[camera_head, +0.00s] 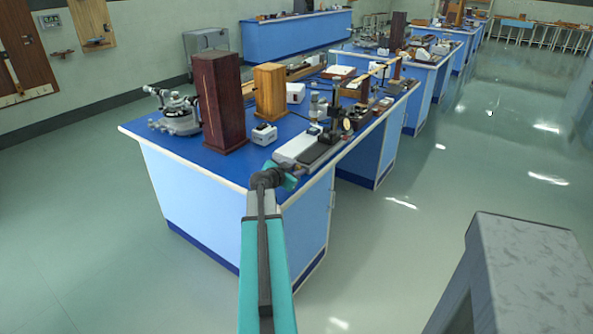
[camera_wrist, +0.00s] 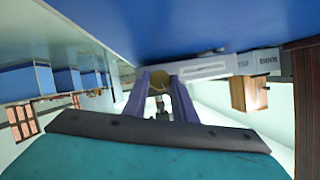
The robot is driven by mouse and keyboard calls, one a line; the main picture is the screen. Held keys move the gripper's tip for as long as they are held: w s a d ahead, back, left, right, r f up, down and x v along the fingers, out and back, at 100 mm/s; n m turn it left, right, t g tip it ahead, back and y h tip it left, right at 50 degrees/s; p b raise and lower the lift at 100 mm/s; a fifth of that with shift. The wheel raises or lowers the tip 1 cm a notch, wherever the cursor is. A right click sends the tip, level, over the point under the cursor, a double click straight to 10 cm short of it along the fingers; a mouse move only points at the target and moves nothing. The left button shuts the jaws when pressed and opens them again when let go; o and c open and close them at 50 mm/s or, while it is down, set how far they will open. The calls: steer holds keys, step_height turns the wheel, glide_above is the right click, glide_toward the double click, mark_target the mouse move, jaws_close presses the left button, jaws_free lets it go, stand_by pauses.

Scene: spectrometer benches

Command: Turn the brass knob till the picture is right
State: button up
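A round brass-brown knob (camera_wrist: 159,79) shows in the wrist view at the fingertips of my gripper (camera_wrist: 160,86). A purple finger stands on either side of it, and the knob about fills the gap. I cannot tell whether the fingers press on it or only surround it. In the head view, my gripper (camera_head: 292,176) is at the near edge of the blue bench, by the near end of a long white-and-black instrument (camera_head: 297,148). My wrist hides part of that end. No picture or screen can be made out in either view.
The blue bench top (camera_head: 262,162) also carries a dark wooden box (camera_head: 219,103), a lighter wooden box (camera_head: 270,91), a small white device (camera_head: 264,134) and a metal instrument (camera_head: 178,116). More benches stand behind.

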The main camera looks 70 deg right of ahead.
steer(key=shift+s, duration=0.15)
steer(key=shift+f, duration=0.1)
steer(key=shift+f+g+b, duration=0.1)
steer(key=shift+g+b, duration=0.2)
steer(key=shift+b, duration=0.1)
steer(key=shift+n, duration=0.3)
steer(key=b, duration=0.1)
steer(key=n+g+b, duration=0.1)
steer(key=shift+w+f+n+y+b, duration=0.15)
steer(key=shift+w+n+y+b, duration=0.15)
steer(key=shift+b, duration=0.1)
steer(key=n+g+b, duration=0.1)
steer(key=n+b, duration=0.1)
steer(key=shift+w+g+b, duration=0.15)
steer(key=shift+g+b, duration=0.15)
steer(key=shift+g, duration=0.1)
steer(key=n+g+b, duration=0.1)
steer(key=n, duration=0.1)
steer(key=shift+w+n+g+b, duration=0.1)
steer(key=shift+n+g+b, duration=0.2)
steer(key=shift+n+b, duration=0.1)
steer(key=shift+n+g+b, duration=0.3)
steer(key=shift+n+g, duration=0.2)
steer(key=shift+n, duration=0.2)
